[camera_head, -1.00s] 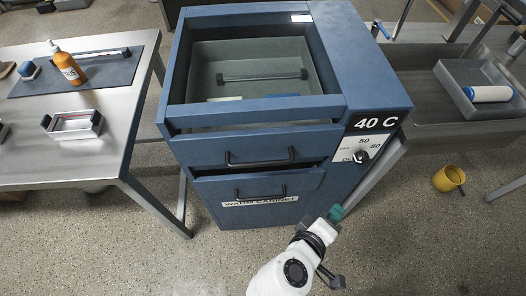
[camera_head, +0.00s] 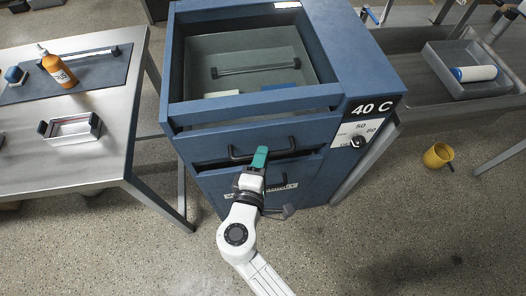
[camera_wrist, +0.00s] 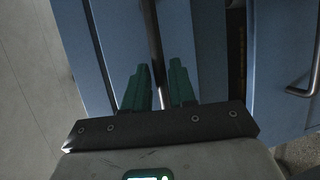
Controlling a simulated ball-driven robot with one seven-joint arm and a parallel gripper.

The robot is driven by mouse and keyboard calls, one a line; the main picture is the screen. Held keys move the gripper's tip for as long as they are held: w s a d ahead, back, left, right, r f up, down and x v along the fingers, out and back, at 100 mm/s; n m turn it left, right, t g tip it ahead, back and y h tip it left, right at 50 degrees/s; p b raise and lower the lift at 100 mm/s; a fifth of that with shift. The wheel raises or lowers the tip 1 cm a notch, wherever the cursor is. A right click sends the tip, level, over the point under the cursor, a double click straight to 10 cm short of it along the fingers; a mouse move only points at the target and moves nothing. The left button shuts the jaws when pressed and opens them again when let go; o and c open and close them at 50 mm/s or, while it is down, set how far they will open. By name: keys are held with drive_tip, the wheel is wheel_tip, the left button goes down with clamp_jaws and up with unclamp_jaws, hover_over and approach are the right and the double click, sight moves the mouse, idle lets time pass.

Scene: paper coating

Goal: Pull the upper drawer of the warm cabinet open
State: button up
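The blue warm cabinet (camera_head: 365,70) stands in the middle of the head view. Its upper drawer (camera_head: 205,149) has a dark bar handle (camera_head: 238,156), partly hidden behind my gripper (camera_head: 260,156). In the wrist view the green fingers of my gripper (camera_wrist: 158,90) are apart, one on each side of the handle bar (camera_wrist: 150,30). A gap shows between bar and fingers, so the gripper looks open around it. The lower drawer (camera_head: 212,183) is below, its handle (camera_wrist: 304,84) at the right of the wrist view. A dark gap shows between the two drawer fronts.
A steel table (camera_head: 95,160) with an orange bottle (camera_head: 60,70) and a small frame (camera_head: 70,128) stands on the left. A steel bench with a grey tray (camera_head: 435,62) stands on the right. A yellow mug (camera_head: 437,156) is on the floor.

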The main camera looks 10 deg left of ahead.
drive_tip(key=shift+x, duration=0.9)
clamp_jaws()
